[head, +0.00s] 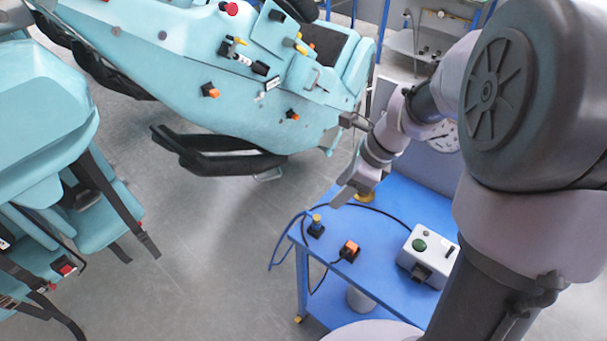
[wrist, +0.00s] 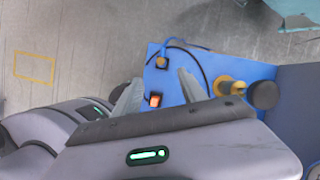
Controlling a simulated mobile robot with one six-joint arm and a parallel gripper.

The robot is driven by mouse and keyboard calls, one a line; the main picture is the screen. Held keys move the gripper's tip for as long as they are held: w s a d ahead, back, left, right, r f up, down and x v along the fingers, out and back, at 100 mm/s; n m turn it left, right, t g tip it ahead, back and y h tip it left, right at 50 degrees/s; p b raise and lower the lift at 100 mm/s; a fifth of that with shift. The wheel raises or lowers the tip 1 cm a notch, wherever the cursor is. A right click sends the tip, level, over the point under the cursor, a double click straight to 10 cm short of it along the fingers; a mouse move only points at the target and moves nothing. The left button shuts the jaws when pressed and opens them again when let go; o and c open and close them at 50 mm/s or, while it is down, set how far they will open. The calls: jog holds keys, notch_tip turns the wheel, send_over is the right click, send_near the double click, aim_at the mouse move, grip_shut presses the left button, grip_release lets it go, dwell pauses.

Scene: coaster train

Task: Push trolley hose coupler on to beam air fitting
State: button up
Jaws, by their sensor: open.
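The blue trolley (head: 385,215) stands below my arm. On its left end sits a small dark block with a brass-yellow top and a blue hose, apparently the hose coupler (head: 316,227); it also shows in the wrist view (wrist: 162,62). My gripper (head: 343,194) is open above the trolley, with no object visible between its fingers (wrist: 159,78). In the wrist view the coupler lies beyond the fingertips. The teal train car (head: 170,55) carries several small yellow and orange fittings, including a yellow one (head: 300,47); I cannot tell which is the beam air fitting.
An orange connector (head: 350,250) with a black cable sits near the coupler, and a grey control box (head: 425,255) with a green button stands on the right. A second teal car (head: 45,105) is at left. Open grey floor (head: 215,250) lies between car and trolley.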

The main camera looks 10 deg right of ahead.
jog(key=b, duration=0.4)
send_near(316, 217)
jog(key=x, duration=0.5)
jog(key=shift+a, duration=0.15)
jog(key=b+x, duration=0.2)
jog(key=x, duration=0.3)
jog(key=shift+f+b, duration=0.25)
jog(key=shift+b, duration=0.05)
jog(key=shift+r, duration=0.2)
grip_shut()
